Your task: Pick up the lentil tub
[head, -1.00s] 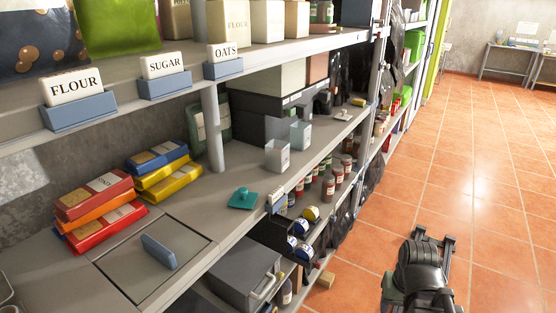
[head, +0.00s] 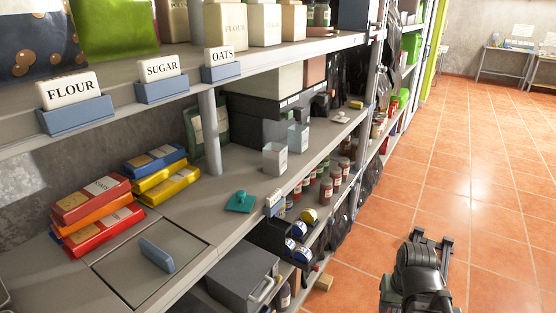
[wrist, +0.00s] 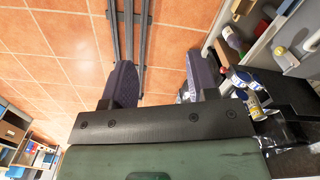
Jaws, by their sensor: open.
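Two small pale tubs stand on the grey counter in the head view, a nearer one (head: 275,159) and a farther one (head: 298,138). Their labels are too small to read, so I cannot tell whether either is the lentil tub. A teal lid with a knob (head: 240,201) lies on the counter in front of them. My gripper (wrist: 160,82) is open in the wrist view, its two dark fingers apart with only floor and rail behind the gap. In the head view my arm is low at the right, over the floor, well away from the tubs.
Red, orange, yellow and blue packets (head: 100,210) are stacked at the counter's left. A hatch with a blue handle (head: 157,254) lies in front. A grey drawer box (head: 243,277) and several jars and cans sit below. The tiled floor (head: 480,160) is clear at right.

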